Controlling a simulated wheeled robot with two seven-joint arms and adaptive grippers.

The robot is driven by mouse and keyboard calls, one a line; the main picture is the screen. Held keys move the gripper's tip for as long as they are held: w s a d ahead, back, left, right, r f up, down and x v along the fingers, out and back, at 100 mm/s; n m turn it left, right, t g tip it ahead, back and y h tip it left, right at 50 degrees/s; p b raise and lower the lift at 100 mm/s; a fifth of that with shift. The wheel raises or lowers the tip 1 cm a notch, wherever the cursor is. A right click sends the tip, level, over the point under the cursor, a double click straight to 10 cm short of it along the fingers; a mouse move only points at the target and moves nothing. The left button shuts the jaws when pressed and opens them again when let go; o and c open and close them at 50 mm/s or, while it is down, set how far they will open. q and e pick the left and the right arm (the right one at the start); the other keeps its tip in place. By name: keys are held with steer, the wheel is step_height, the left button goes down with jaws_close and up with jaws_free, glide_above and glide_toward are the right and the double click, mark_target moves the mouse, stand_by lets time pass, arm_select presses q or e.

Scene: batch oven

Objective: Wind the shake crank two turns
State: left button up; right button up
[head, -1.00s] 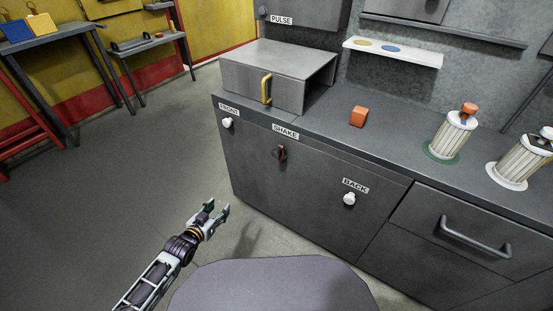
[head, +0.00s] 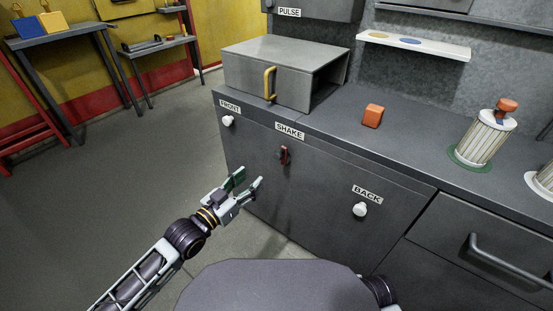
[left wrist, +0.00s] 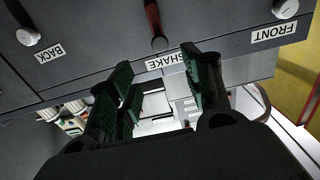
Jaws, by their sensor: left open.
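The shake crank (head: 284,155) is a small red handle with a dark hub on the grey cabinet front, just below the SHAKE label (head: 289,131). In the left wrist view the crank (left wrist: 155,24) shows upside down at the top, beyond the fingertips. My left gripper (head: 249,180) is open and empty, in front of the cabinet, to the left of and below the crank, apart from it. Its green-padded fingers (left wrist: 158,75) are spread in the wrist view. My right gripper is not in view.
White knobs marked FRONT (head: 228,121) and BACK (head: 360,209) flank the crank. A metal oven box (head: 290,75) with a yellow handle, an orange block (head: 372,116) and a ribbed canister (head: 484,142) stand on the counter. A drawer handle (head: 500,258) sticks out at right. The floor at left is clear.

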arm_select(q)
steer(key=shift+w+d, duration=0.1)
steer(key=shift+w, duration=0.05)
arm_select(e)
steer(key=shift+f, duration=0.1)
arm_select(q)
steer(key=b, duration=0.2)
glide_toward(276, 156)
steer(key=shift+w, duration=0.7)
steer(key=shift+s+d+b+x, duration=0.1)
steer(key=shift+d+b+x, duration=0.1)
steer(key=shift+x, duration=0.8)
steer(key=shift+s+d+b+x, duration=0.15)
steer(key=shift+b+x, duration=0.05)
steer(key=shift+x, duration=0.75)
steer(key=shift+b+x, duration=0.45)
steer(key=shift+x, duration=0.9)
steer(key=shift+w+d, duration=0.45)
steer(key=shift+w, duration=0.25)
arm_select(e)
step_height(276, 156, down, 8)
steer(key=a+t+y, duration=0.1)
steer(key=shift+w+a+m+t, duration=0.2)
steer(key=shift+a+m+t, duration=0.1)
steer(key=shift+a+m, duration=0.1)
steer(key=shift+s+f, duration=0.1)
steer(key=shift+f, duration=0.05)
